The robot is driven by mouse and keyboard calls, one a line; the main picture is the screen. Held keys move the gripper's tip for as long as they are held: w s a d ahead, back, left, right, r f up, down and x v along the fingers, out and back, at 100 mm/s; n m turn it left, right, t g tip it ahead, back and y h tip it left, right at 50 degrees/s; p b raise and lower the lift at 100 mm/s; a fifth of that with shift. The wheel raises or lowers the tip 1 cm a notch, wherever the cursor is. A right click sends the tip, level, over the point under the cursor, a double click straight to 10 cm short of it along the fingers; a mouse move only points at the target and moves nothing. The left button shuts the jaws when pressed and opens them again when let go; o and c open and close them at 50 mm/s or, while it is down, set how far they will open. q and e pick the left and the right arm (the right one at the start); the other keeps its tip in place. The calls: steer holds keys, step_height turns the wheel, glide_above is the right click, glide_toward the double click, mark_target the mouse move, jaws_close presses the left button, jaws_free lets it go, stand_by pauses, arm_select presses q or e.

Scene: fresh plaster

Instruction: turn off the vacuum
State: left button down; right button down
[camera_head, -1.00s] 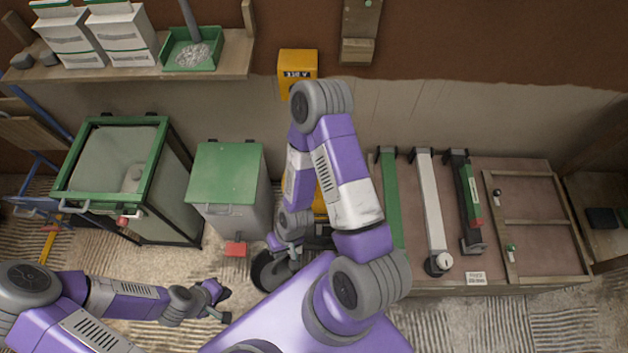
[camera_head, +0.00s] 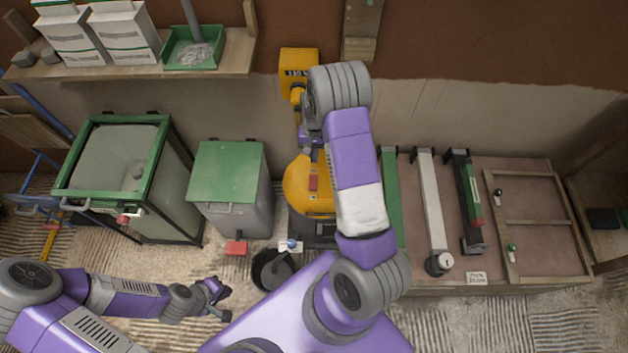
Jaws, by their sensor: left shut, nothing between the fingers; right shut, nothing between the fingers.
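The yellow vacuum (camera_head: 296,187) stands on the floor against the wall, between the green-lidded bin and the long bench. A red part (camera_head: 313,183) shows on its top. My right arm covers its right side. My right gripper (camera_head: 312,156) is shut and empty, pointing down just behind the red part in the picture; I cannot tell whether it touches the vacuum. My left gripper (camera_head: 224,302) is shut and empty, low over the floor at the lower left, well away from the vacuum.
A yellow labelled box (camera_head: 298,62) is on the wall above the vacuum. A green-lidded bin (camera_head: 228,172) with a red pedal stands left, beside a green-framed glass tank (camera_head: 115,165). A black bucket (camera_head: 272,270) stands in front. The bench (camera_head: 440,290) with long tools lies right.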

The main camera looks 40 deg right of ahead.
mark_target(314, 186)
steer(key=shift+f, duration=0.1)
steer(key=f+b, duration=0.1)
steer(key=f, duration=0.3)
steer(key=s+a+f+b, duration=0.1)
steer(key=f+b, duration=0.1)
steer(key=f, duration=0.3)
steer(key=f+b, duration=0.1)
steer(key=f, duration=0.4)
steer(key=shift+s+a+b, duration=0.2)
steer(key=shift+s+b, duration=0.05)
steer(key=shift+b, duration=0.05)
steer(key=shift+s+a+f, duration=0.15)
steer(key=shift+s+f, duration=0.05)
steer(key=shift+f, duration=0.1)
steer(key=shift+r, duration=0.15)
steer(key=shift+w, duration=0.1)
steer(key=shift+w+d+r+b, duration=0.15)
steer(key=shift+w+d+b, duration=0.2)
steer(key=shift+w+d, duration=0.3)
